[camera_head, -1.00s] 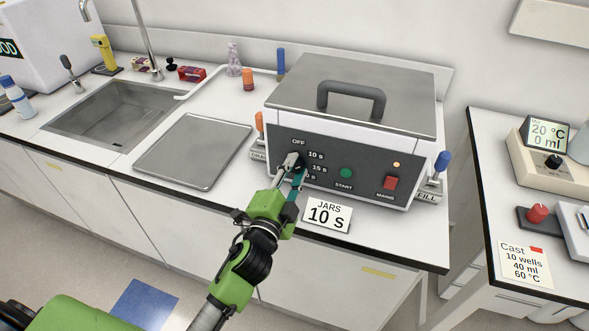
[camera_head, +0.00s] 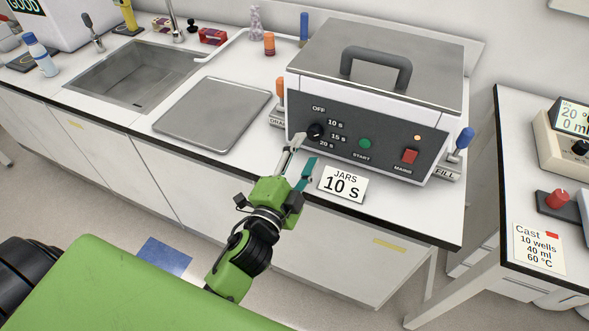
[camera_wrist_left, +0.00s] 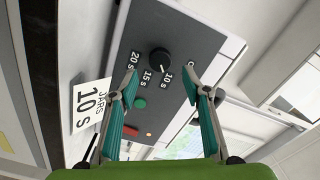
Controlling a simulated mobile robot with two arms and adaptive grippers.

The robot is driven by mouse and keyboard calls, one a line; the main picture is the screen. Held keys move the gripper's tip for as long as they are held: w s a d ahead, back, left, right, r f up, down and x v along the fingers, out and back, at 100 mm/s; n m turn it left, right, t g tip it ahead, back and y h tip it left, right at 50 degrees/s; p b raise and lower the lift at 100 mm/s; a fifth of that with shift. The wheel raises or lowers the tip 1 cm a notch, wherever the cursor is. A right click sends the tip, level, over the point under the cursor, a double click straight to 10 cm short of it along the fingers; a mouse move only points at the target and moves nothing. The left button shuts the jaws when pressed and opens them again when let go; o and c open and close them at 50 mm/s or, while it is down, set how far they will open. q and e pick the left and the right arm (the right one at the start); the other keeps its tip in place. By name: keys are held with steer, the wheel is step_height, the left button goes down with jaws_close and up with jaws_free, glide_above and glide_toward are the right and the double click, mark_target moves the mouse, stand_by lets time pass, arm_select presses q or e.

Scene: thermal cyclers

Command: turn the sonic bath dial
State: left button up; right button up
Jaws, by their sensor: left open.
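The sonic bath (camera_head: 378,125) stands on the counter with its lid closed. Its black dial (camera_head: 315,131) is on the left of the dark front panel, beside the marks OFF, 10 s, 15 s and 20 s. In the left wrist view the dial (camera_wrist_left: 159,61) shows a small pale mark that appears to face the 10 s label. My left gripper (camera_head: 304,152) is open and empty, in front of and slightly below the dial, apart from it. In the wrist view its teal fingers (camera_wrist_left: 160,80) frame the dial from both sides. My right gripper is not in view.
A sign "JARS 10 S" (camera_head: 342,185) stands just before the bath. A green START button (camera_head: 365,144) and red MAINS switch (camera_head: 410,156) are right of the dial. Drain (camera_head: 280,92) and fill (camera_head: 464,140) levers flank the bath. A metal tray (camera_head: 212,112) lies to the left.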

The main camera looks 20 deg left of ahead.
arm_select(q)
steer(key=s, duration=0.6)
steer(key=shift+a, duration=0.2)
